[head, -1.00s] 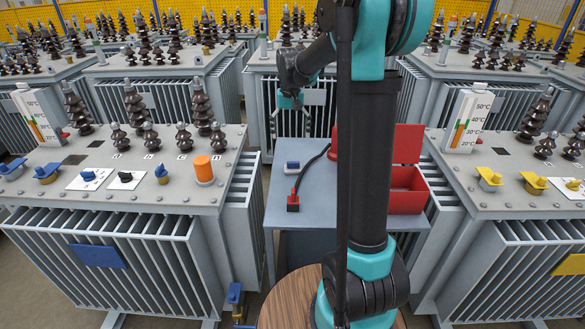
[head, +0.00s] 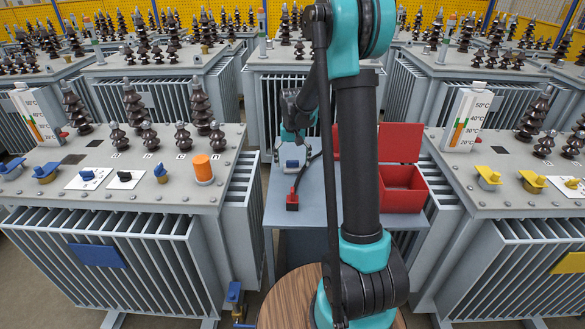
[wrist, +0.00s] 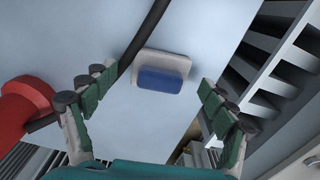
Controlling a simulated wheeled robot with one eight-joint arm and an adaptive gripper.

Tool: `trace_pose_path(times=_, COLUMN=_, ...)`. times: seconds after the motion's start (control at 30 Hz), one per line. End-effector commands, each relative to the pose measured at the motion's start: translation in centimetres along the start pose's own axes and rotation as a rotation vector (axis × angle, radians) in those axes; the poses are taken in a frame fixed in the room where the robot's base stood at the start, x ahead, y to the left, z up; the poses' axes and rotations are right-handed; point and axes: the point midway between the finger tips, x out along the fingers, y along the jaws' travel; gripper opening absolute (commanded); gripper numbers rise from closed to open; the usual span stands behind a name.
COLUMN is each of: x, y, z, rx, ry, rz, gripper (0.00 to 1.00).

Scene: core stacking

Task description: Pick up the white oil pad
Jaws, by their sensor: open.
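A small white pad with a blue block on its side (wrist: 163,60) lies on the grey-blue table (wrist: 130,125). It sits ahead of and between my gripper's fingers (wrist: 150,87) in the wrist view. My gripper is open with green finger pads, and nothing is between the pads. In the head view the pad (head: 291,166) is on the table just below my gripper (head: 292,140), which is partly hidden by my arm. Whether the gripper touches the pad cannot be told.
A black cable with a red plug (head: 292,201) lies beside the pad, and a thick red part (wrist: 25,105) shows at the wrist view's left. An open red box (head: 402,190) stands on the table's right. Grey transformers (head: 120,200) flank the table on both sides.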

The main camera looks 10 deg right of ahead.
Motion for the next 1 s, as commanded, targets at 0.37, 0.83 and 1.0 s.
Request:
trace_pose_path(times=0.37, x=0.23, y=0.0, z=0.0, rx=0.0, ry=0.0, rz=0.0, gripper=0.71)
trace_pose_path(times=0.83, x=0.22, y=0.01, z=0.0, rx=0.0, ry=0.0, rz=0.0, gripper=0.31)
trace_pose_path(times=1.0, x=-0.07, y=0.01, z=0.01, rx=0.0, ry=0.0, rz=0.0, gripper=0.31)
